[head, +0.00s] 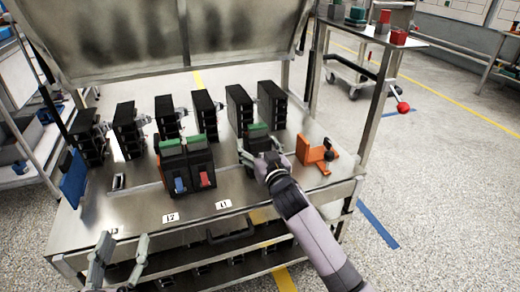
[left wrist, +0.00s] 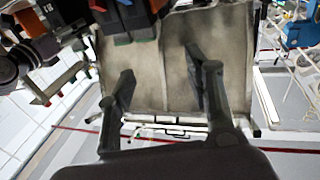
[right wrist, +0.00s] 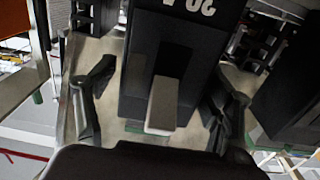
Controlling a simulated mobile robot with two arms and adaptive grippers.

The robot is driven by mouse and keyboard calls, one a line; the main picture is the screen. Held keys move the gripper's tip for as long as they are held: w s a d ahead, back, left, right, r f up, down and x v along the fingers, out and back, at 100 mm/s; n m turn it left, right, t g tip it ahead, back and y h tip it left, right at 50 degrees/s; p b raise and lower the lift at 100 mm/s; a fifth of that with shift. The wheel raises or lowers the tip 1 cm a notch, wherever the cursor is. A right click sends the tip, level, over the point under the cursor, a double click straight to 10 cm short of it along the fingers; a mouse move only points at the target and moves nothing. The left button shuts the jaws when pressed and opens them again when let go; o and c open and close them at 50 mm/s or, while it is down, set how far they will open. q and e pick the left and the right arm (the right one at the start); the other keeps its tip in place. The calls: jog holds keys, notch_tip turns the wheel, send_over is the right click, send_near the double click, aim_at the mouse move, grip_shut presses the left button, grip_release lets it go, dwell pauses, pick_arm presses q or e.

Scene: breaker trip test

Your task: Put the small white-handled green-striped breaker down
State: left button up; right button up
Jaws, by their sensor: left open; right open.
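The small breaker (head: 257,131) with a green stripe stands on the steel bench in the head view, partly hidden by my right gripper (head: 262,158). In the right wrist view its black body (right wrist: 175,45) carries white numbering, and its white handle (right wrist: 163,103) points toward the camera. My right gripper's fingers are apart, one on each side of the breaker, with visible gaps. My left gripper (head: 122,243) is open and empty by the bench's front edge. In the left wrist view its fingers (left wrist: 160,80) are spread over bare metal.
Two larger green-striped breakers, one with a blue handle (head: 180,185) and one with a red handle (head: 204,179), stand left of my right gripper. Several black modules (head: 128,130) line the back. An orange fixture (head: 314,151) stands to the right. The front of the bench (head: 135,212) has bare room.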

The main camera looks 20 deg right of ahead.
jog(key=s+p, duration=0.3)
jog(key=s, duration=0.9)
pick_arm(q)
jog(key=s+a+f+g+y, duration=0.1)
jog(key=s+f+g, duration=0.1)
jog(key=f, duration=0.3)
jog(key=s+a+f+g+y, duration=0.1)
jog(key=s+f+g, duration=0.1)
jog(key=f+g, duration=0.2)
jog(key=shift+a+f+g, duration=0.3)
jog(key=shift+f+g, duration=0.1)
jog(key=shift+f, duration=0.55)
pick_arm(e)
jog(key=s+a+f+n+g, duration=0.1)
jog(key=s+a+f+g, duration=0.1)
jog(key=s, duration=0.6)
jog(key=s+a+f+n+g+y, duration=0.1)
jog(key=s+f+g, duration=0.3)
jog(key=s+f, duration=0.3)
jog(key=shift+s+a+g+y, duration=0.3)
jog(key=shift+s+a, duration=0.05)
jog(key=shift+s, duration=0.8)
